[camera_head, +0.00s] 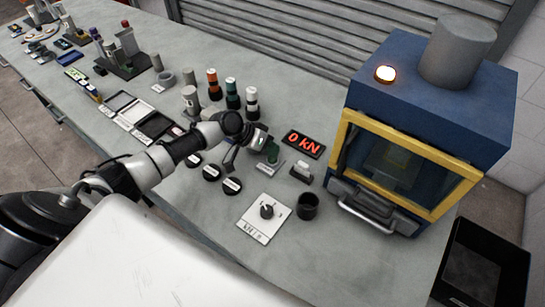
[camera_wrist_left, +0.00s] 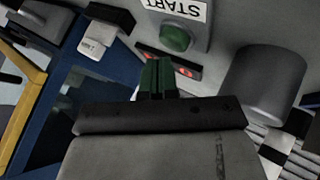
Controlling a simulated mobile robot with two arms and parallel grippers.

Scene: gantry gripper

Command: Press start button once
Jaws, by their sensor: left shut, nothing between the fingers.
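The green start button (camera_wrist_left: 177,38) shows in the left wrist view, on a grey housing beside a white START label (camera_wrist_left: 184,9). In the head view the green button (camera_head: 273,153) sits just right of my left gripper (camera_head: 262,141). In the left wrist view my left gripper (camera_wrist_left: 157,66) is shut and empty, with its fingertips close to the button. I cannot tell whether they touch it. My right gripper is in neither view.
A red "0 kN" display (camera_head: 304,144) lies right of the button. A white dial panel (camera_head: 262,222) and a black cup (camera_head: 307,206) stand nearer. The blue and yellow machine (camera_head: 420,100) has a lit lamp (camera_head: 385,74). Several bottles stand behind the arm.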

